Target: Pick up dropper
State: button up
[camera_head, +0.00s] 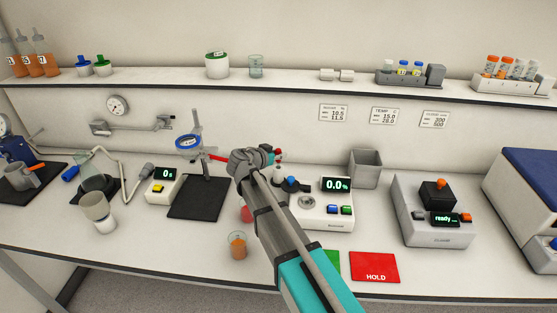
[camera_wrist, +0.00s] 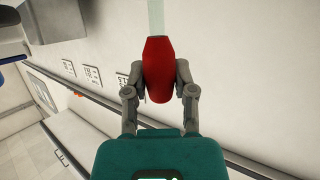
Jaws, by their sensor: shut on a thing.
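The dropper (camera_wrist: 158,70) has a red rubber bulb and a pale, see-through tube that runs up out of the top of the wrist view. My gripper (camera_wrist: 160,82) is shut on the red bulb, with one finger on each side. In the head view my gripper (camera_head: 268,154) is raised above the bench, left of the white meter reading 0.0. There only small red bits of the dropper show beside the fingers; my arm and gripper hide most of it.
The white meter (camera_head: 322,212) stands close to the right of my arm. A ring stand (camera_head: 197,145) with a blue-rimmed funnel and a black pad (camera_head: 198,198) are to the left. A beaker with orange liquid (camera_head: 238,247) stands near my arm. A shelf (camera_head: 300,83) runs along the wall behind.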

jog(key=shift+r, duration=0.1)
dwell(0.3)
notch_tip(320, 180, up, 10)
jog(key=p, duration=1)
dwell(0.6)
notch_tip(320, 180, up, 6)
jog(key=p, duration=0.6)
jog(key=shift+r+p, duration=0.2)
jog(key=shift+p, duration=0.1)
jog(key=shift+f, duration=0.2)
notch_tip(320, 180, down, 4)
jog(key=b, duration=0.4)
jog(key=shift+r, duration=0.15)
jog(key=shift+d, duration=0.1)
dwell(0.4)
